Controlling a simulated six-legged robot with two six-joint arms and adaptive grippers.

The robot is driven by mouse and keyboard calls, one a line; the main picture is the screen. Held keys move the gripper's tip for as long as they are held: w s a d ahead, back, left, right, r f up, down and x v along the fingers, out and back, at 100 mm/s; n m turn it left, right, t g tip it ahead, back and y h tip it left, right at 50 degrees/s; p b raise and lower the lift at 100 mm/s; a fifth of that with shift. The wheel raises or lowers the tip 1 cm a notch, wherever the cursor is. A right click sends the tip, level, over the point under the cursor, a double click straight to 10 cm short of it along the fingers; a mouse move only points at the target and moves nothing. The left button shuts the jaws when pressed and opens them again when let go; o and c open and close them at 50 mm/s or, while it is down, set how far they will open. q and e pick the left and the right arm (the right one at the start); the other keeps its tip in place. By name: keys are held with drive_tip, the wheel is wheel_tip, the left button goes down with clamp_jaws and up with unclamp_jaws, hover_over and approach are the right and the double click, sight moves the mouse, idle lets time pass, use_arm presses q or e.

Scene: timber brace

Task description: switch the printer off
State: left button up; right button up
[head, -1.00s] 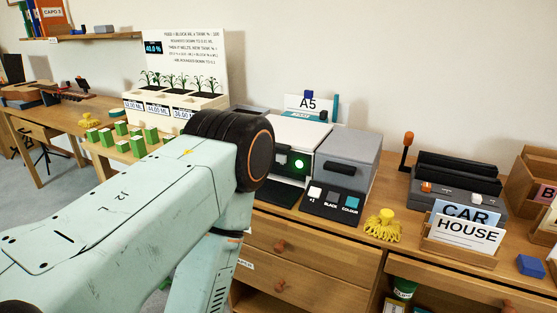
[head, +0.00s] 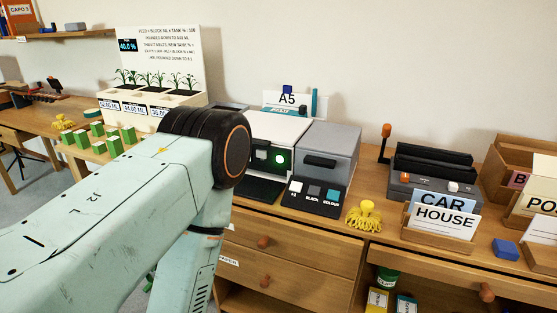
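The printer (head: 280,133) stands on the wooden desk in the middle of the head view. It has a white body with a dark front, and a grey box with a black handle is at its right. A dark panel (head: 313,197) in front carries white, grey and blue keys, with labels reading BLACK and COLOUR. My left arm crosses the left foreground and covers the area left of the printer. Its gripper is out of view, and my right gripper is not in view.
Right of the printer are a yellow tentacled object (head: 364,217), a grey and black machine (head: 440,172), a card holder reading CAR and HOUSE (head: 440,235) and a blue block (head: 506,249). Green blocks (head: 112,140) and a planter (head: 150,108) are at left. Drawers with knobs sit below the desktop.

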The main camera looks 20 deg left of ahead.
use_arm(q)
drive_tip(key=shift+c, duration=0.4)
clamp_jaws()
idle(1.2)
